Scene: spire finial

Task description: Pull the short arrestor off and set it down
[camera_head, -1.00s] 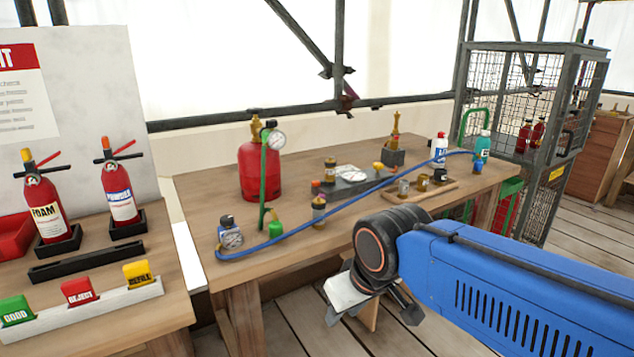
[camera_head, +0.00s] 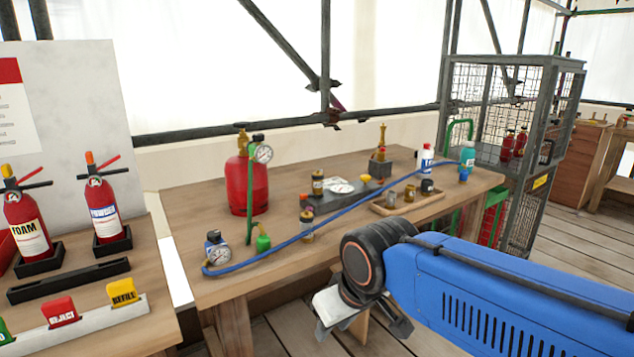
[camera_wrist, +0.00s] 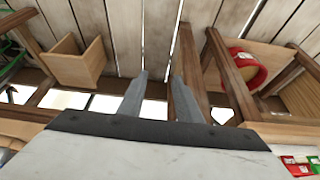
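I cannot tell for sure which fitting is the short arrestor; several small brass fittings stand on the middle workbench (camera_head: 285,262). One brass fitting (camera_head: 318,183) stands at the dark plate, another (camera_head: 307,222) stands nearer the front. A taller brass piece (camera_head: 382,142) rises from a dark block (camera_head: 381,168) at the back. My gripper (camera_head: 362,322) hangs in front of the bench's front edge, well away from these fittings. In the wrist view its two fingers (camera_wrist: 161,76) are apart with nothing between them, pointing at the plank floor.
A red cylinder (camera_head: 246,188) with a gauge stands on the bench. A blue hose (camera_head: 335,222) runs across it to the right. A shallow wooden tray (camera_head: 425,204) holds small fittings. A wire cage (camera_head: 500,85) stands right; extinguishers (camera_head: 104,212) stand left.

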